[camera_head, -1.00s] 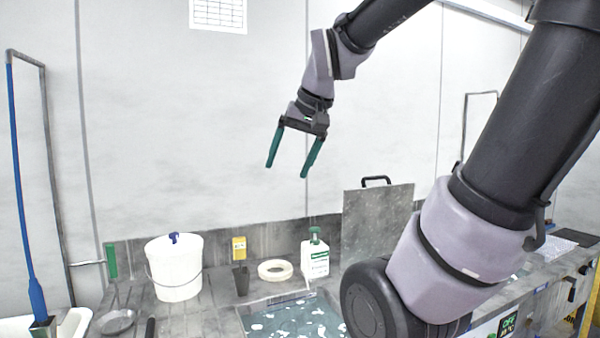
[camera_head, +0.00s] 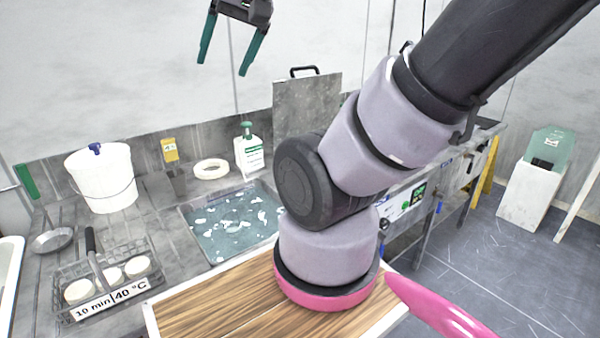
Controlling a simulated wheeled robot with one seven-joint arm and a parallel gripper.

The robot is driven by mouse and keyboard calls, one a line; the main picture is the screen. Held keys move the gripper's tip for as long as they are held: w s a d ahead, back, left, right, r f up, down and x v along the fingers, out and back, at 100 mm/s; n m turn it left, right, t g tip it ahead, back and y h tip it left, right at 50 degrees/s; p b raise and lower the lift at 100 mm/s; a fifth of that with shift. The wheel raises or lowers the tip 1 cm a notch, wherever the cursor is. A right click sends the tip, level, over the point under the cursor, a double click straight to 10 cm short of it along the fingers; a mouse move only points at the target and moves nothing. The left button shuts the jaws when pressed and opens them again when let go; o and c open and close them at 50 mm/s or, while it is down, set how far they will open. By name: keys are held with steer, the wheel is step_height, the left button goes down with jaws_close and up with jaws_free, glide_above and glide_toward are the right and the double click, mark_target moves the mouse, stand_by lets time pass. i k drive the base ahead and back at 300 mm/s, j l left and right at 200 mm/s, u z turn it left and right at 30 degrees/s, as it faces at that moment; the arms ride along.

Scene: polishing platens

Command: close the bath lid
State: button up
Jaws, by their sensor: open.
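The bath (camera_head: 236,222) is a rectangular basin of blue-green liquid with white patches, set in the grey worktop. My arm hides its right side. The bath lid (camera_head: 306,106) is a grey speckled panel with a black handle (camera_head: 304,71) on its top edge. It stands upright behind the bath, so the bath is uncovered. My gripper (camera_head: 223,65) has two green fingers pointing down, spread apart with nothing between them. It is at the top of the view, to the left of the lid, and appears higher than the lid's handle.
A white bottle (camera_head: 249,152), a cream ring (camera_head: 211,169), a dark cup (camera_head: 177,182) and a white bucket (camera_head: 103,178) stand behind and left of the bath. A wire basket (camera_head: 106,284) with white discs sits at front left. A wooden board (camera_head: 215,303) lies in front.

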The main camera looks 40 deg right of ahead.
mark_target(302, 104)
steer(key=k+j+z, duration=0.3)
steer(key=z, duration=0.2)
steer(key=k+j+z, duration=0.25)
steer(key=z, duration=0.2)
steer(key=k+z, duration=0.5)
steer(key=i+l+u, duration=0.4)
steer(key=i+l, duration=0.15)
steer(key=i+l+u, duration=0.15)
steer(key=i+l, duration=0.2)
steer(key=i+l+u, duration=0.2)
steer(key=l, duration=0.2)
steer(key=i+l+u, duration=0.4)
steer(key=l, duration=0.45)
steer(key=i, duration=0.05)
